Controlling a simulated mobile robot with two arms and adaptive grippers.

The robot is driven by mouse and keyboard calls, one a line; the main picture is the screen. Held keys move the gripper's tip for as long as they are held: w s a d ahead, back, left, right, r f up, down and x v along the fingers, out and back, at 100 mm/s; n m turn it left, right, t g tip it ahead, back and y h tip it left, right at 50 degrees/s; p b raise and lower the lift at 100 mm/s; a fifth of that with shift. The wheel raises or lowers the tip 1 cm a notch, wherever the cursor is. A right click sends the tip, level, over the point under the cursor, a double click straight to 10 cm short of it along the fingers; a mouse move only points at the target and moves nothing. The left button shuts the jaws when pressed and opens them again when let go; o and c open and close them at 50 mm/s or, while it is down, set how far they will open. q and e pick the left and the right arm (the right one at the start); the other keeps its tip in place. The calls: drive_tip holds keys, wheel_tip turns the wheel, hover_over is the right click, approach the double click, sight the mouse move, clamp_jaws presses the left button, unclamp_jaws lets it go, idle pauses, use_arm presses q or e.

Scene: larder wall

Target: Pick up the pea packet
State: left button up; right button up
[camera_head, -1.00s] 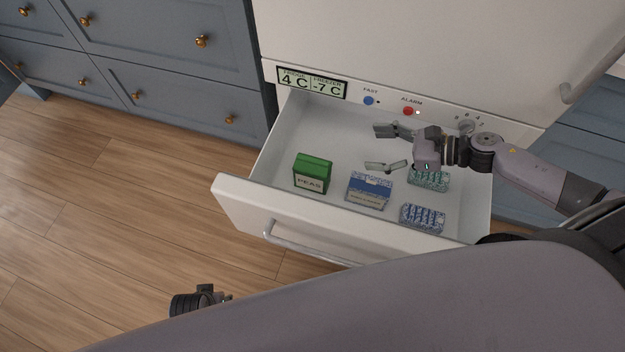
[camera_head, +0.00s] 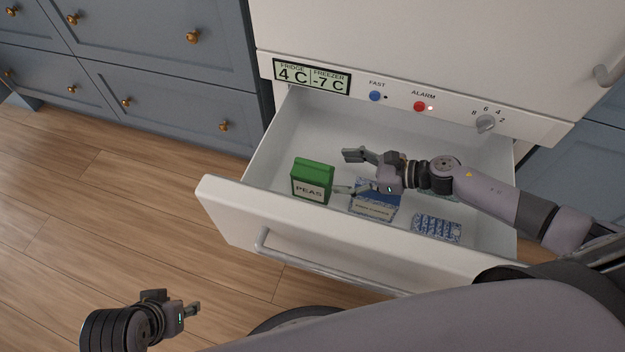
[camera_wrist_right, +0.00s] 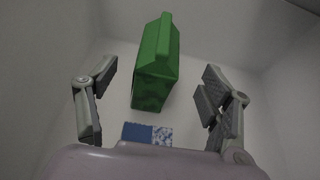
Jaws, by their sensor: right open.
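The green pea packet (camera_head: 312,179), with a white label reading PEAS, stands upright at the left in the open freezer drawer. My right gripper (camera_head: 342,173) is open and just right of the packet, with its fingers pointing towards it. In the right wrist view the packet (camera_wrist_right: 157,66) shows beyond and between the two spread fingers (camera_wrist_right: 160,105), not held. My left gripper (camera_head: 192,310) is low at the left, outside the drawer, over the floor; its jaws are too small and side-on to judge.
A blue and white packet (camera_head: 374,208) lies below my right gripper. The drawer's front wall (camera_head: 300,228) and the fridge panel (camera_head: 450,108) bound the space. The drawer's back left is clear.

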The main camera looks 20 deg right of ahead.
sight(312, 170)
drive_tip(key=x, duration=0.9)
drive_tip(key=shift+w+a+f+b, duration=0.1)
drive_tip(key=shift+a+f+b, duration=0.05)
drive_tip(key=shift+f+b, duration=0.15)
drive_tip(key=shift+r, duration=0.1)
drive_tip(key=c, duration=1.7)
